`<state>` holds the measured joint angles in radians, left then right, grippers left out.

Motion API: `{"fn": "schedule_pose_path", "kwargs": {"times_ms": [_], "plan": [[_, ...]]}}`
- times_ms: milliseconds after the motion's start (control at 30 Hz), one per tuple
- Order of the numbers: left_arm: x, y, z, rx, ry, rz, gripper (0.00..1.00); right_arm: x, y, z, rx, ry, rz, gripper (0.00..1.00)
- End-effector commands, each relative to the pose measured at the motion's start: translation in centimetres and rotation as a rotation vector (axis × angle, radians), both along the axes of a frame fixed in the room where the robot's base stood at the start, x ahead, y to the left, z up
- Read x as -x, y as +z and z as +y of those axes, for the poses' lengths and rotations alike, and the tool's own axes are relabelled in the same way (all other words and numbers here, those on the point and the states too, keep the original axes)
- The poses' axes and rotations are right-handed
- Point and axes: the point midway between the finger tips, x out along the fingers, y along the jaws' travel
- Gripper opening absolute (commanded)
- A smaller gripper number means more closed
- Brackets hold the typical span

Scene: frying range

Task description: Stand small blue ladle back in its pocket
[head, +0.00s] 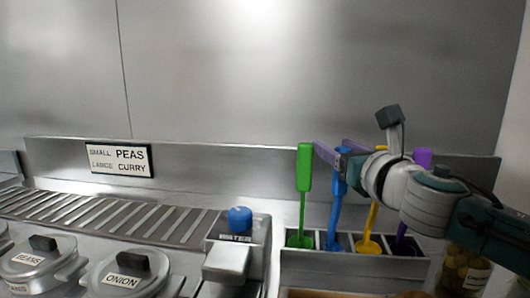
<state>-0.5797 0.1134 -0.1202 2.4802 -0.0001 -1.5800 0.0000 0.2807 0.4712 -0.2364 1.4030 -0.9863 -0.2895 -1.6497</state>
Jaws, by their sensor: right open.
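The blue ladle (335,205) stands in the second pocket from the left of the metal rack (330,270), tilted slightly, with its bowl low at the pocket. My right gripper (336,150) reaches in from the right at the top of the blue handle. Its jaws are open, with fingers close to the handle; whether they touch it is unclear. The gripper partly hides the handle's upper end. My left gripper is out of view.
A green ladle (304,175) stands to the left in the rack. A yellow ladle (372,220) and a purple ladle (403,232) stand to the right, partly behind my arm. A jar (465,270) is at right. Lidded pots (125,270) and a blue knob (240,219) are at left.

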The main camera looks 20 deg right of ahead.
Motion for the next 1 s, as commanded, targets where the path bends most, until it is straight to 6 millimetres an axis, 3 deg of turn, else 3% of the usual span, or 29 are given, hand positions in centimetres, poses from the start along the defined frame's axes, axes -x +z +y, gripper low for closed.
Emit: {"fn": "schedule_pose_path", "kwargs": {"times_ms": [500,700,1000], "plan": [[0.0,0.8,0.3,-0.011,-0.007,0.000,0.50,9.4,-0.2,1.5,0.000,0.002,0.003,0.64],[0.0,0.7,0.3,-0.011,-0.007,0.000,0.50,11.0,-0.1,1.8,0.000,0.002,0.001,0.64],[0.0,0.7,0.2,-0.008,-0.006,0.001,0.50,11.3,0.0,1.8,0.000,0.001,0.000,0.64]]}}
